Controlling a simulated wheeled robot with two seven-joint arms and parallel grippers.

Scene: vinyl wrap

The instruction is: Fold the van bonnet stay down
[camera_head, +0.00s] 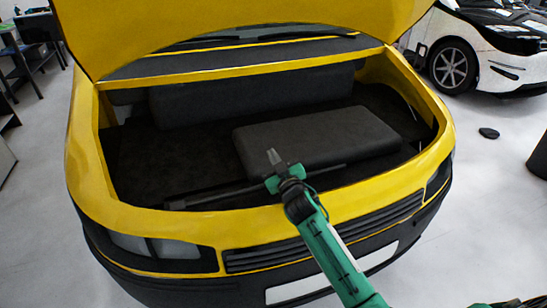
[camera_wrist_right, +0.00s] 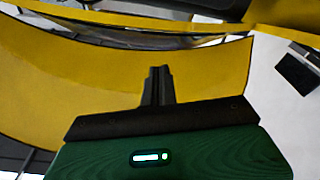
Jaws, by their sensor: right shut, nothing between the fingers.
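The yellow van's bonnet (camera_head: 230,28) is raised above the open front bay. The stay looks like the thin dark rod (camera_head: 215,195) lying low along the bay's front edge, sloping slightly up to the right. My right gripper (camera_head: 274,157) is over the front edge, shut and empty, its fingers pointing up and away. It and the wrist hide the middle of the rod. I cannot tell whether they touch it. In the right wrist view the closed fingers (camera_wrist_right: 157,85) stand against yellow bodywork (camera_wrist_right: 75,90), with no rod clear between them. My left gripper is not in view.
A dark box-shaped block (camera_head: 318,137) fills the bay's right middle, close behind my gripper. The yellow front rim (camera_head: 370,198) passes beneath my right arm. A white car (camera_head: 490,55) stands at the back right. The floor around the van is mostly clear.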

